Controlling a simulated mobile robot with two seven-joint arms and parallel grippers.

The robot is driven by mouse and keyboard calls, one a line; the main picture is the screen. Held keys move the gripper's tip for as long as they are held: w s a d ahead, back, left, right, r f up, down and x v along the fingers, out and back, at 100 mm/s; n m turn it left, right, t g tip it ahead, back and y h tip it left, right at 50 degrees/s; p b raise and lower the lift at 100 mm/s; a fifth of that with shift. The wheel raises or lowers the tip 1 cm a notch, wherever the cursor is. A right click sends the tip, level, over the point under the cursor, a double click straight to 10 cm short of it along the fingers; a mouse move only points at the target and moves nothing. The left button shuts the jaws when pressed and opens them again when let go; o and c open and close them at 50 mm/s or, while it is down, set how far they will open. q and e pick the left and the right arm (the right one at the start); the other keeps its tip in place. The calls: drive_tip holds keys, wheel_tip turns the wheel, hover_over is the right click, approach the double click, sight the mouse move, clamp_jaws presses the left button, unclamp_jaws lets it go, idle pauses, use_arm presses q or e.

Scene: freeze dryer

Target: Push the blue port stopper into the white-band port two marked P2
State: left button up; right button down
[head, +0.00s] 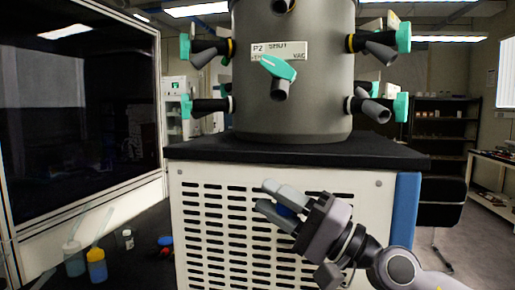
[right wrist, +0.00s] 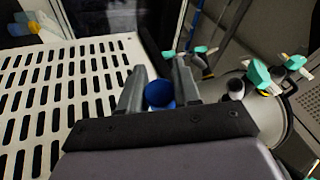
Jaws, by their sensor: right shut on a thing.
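My right gripper (head: 268,198) is shut on the blue port stopper (head: 285,211), in front of the white grille panel and below the chamber. The stopper also shows between the fingers in the right wrist view (right wrist: 160,94). The grey chamber (head: 293,115) stands above, well apart from the gripper. A label reading P2 SHUT VAC (head: 305,52) is on its front, over a front port (head: 280,90) with a turquoise handle. I cannot make out that port's band. White bands show on the lower left port (head: 212,106) and lower right port (head: 373,108). My left gripper is out of view.
The black top (head: 385,151) of the cabinet juts out above the gripper. A dark glass door (head: 80,110) stands at left.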

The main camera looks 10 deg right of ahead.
drive_tip(key=shift+s+a+r+n+g+y, duration=0.6)
drive_tip(key=shift+a+r+n+g+y, duration=0.65)
drive_tip(key=shift+r+n, duration=2.65)
drive_tip(key=w+d+r+m+b, duration=0.1)
drive_tip(key=w+r+b, duration=0.2)
drive_tip(key=w+r, duration=0.1)
drive_tip(key=shift+w+r+b, duration=0.2)
drive_tip(key=shift+r+b, duration=0.1)
drive_tip(key=shift+r, duration=0.45)
drive_tip(key=shift+d+t, duration=0.1)
drive_tip(key=shift+t, duration=0.15)
drive_tip(key=shift+d+b, duration=0.1)
drive_tip(key=shift+b, duration=0.35)
drive_tip(key=shift+w+d+r, duration=0.2)
drive_tip(key=shift+w+r, duration=0.25)
drive_tip(key=shift+w+d+r, duration=0.4)
drive_tip(key=shift+w+r, duration=0.25)
drive_tip(key=shift+r, duration=0.15)
